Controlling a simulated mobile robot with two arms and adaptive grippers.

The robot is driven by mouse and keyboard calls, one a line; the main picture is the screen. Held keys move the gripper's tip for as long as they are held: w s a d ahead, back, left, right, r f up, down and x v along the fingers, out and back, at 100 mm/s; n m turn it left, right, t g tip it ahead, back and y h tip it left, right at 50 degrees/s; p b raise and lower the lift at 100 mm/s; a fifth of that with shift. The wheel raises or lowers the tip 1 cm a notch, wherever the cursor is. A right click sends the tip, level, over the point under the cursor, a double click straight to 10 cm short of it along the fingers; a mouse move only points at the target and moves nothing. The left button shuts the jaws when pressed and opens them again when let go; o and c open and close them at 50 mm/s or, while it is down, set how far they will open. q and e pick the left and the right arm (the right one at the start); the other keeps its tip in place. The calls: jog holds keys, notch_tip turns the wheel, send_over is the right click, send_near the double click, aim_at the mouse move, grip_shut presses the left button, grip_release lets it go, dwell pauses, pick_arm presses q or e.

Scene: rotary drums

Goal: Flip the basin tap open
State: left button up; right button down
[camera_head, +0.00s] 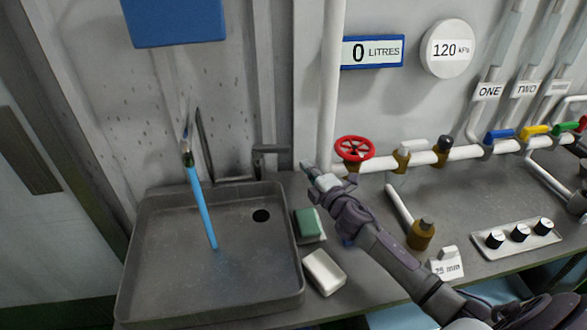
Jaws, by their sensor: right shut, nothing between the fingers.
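The basin (140,262) is a grey square sink at the left, with a dark drain hole. A thin swan-neck spout (203,140) stands at its back edge. A bright blue streak (203,210), which looks like running water, drops from the spout's end to the basin floor. A dark lever-like handle (266,150) stands behind the basin's back right corner, joined to a low pipe; I take it for the tap. My right gripper (310,170) is shut and empty, to the right of this handle and apart from it. My left gripper is not in view.
A red handwheel (354,149) sits on the white pipe just right of my gripper. A green sponge (309,223) and a white block (324,272) lie beside the basin. A brass-ended pipe (421,233) and a knob panel (516,236) are farther right.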

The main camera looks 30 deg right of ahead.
jog(key=s+d, duration=0.2)
jog(key=s+b, duration=0.1)
jog(key=shift+s+d+r, duration=0.15)
jog(key=shift+d+r, duration=0.1)
jog(key=shift+d, duration=0.15)
jog(key=shift+d+f, duration=0.1)
jog(key=shift+d, duration=0.1)
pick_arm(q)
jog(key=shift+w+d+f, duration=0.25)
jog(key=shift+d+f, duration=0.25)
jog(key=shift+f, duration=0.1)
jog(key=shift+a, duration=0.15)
pick_arm(e)
jog(key=shift+a, duration=0.1)
